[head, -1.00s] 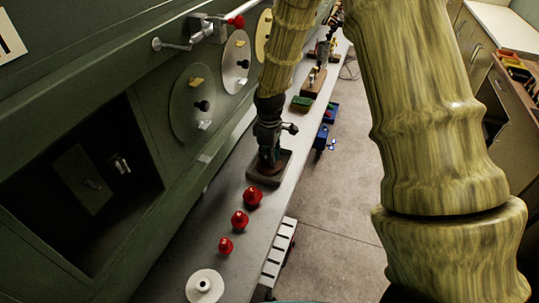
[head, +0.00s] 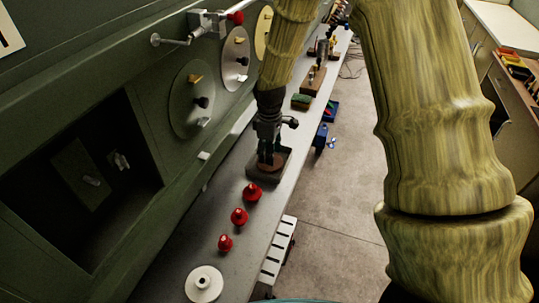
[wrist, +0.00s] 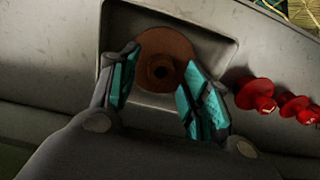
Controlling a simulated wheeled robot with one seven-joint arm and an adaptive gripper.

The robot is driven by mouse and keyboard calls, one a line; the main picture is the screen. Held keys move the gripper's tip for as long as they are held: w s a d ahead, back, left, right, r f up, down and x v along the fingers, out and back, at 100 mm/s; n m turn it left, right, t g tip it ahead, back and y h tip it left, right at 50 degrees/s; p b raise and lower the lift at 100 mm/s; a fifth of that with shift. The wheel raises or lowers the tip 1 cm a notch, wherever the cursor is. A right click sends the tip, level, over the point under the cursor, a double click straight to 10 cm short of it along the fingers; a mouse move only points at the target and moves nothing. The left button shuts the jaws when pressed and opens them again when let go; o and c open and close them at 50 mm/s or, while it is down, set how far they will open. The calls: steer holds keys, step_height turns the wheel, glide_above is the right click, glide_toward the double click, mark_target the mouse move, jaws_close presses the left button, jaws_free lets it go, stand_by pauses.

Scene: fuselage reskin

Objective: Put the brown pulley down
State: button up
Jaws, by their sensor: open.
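The brown pulley (wrist: 178,47) is a round disc with a dark centre hole. In the wrist view it lies flat in a shallow square grey tray (wrist: 218,54). In the head view the pulley (head: 277,165) shows as a brown patch low in the tray (head: 258,178), partly hidden by my fingers. My gripper (wrist: 150,56) is open, with its teal-padded fingers apart on either side of the pulley's near part. In the head view my gripper (head: 269,157) points down over the tray. Whether the pads touch the rim, I cannot tell.
Three red knobbed pieces (head: 240,216) stand in a row nearer on the grey bench, close to the tray. A white disc (head: 204,284) lies at the near end. The green panel wall (head: 100,90) runs along the left. Small tools and bins (head: 321,137) sit farther along.

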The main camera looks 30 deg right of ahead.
step_height(320, 180, up, 11)
steer(key=b, duration=0.3)
stand_by(0.4)
